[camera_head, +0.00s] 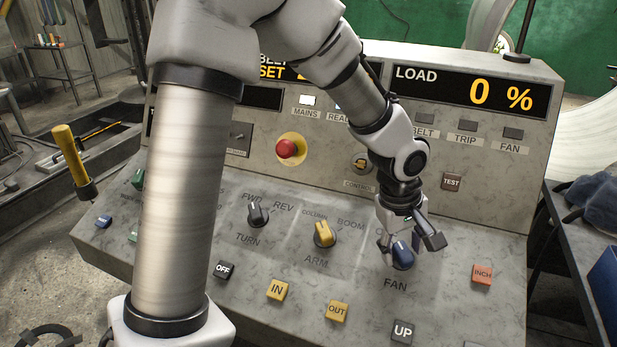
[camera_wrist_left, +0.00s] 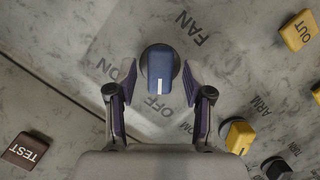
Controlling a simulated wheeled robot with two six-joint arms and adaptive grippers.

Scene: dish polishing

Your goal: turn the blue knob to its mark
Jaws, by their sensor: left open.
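The blue knob (camera_head: 402,254) sits on the sloped grey console above the FAN label. In the left wrist view the blue knob (camera_wrist_left: 158,68) has a white pointer line that points toward the OFF lettering (camera_wrist_left: 155,107). The ON lettering (camera_wrist_left: 127,68) is partly hidden by a finger. My left gripper (camera_head: 409,240) is open over the knob. In the left wrist view its fingers (camera_wrist_left: 159,80) stand on either side of the knob, with gaps on both sides, not closed on it. My right gripper is not in view.
A yellow knob (camera_head: 324,234) and a black knob (camera_head: 258,213) stand to the left. Buttons line the front, including UP (camera_head: 402,332) and the orange INCH (camera_head: 482,274).

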